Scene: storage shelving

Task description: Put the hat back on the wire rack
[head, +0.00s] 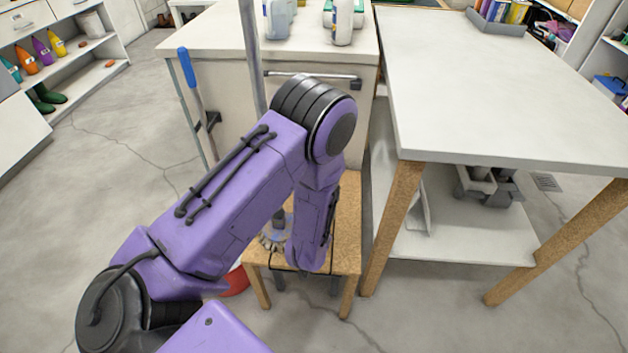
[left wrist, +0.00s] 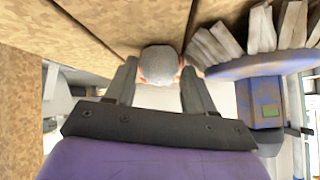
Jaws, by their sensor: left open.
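My left gripper (left wrist: 158,68) is open in the left wrist view, one finger on each side of a small pale grey rounded thing (left wrist: 160,62). I cannot tell whether this thing is the hat, or whether the fingers touch it. In the head view my purple left arm reaches down over a small wooden stool (head: 348,215) and hides the gripper. I make out no clear hat or wire rack in the head view. My right gripper is not in view.
A metal pole (head: 249,45) rises behind my arm. A blue-handled tool (head: 189,72) leans by the pale cabinet (head: 225,40). A white-topped table (head: 490,90) with wooden legs stands close on the right. Part of a red thing (head: 236,281) shows beside the stool. Floor at left is clear.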

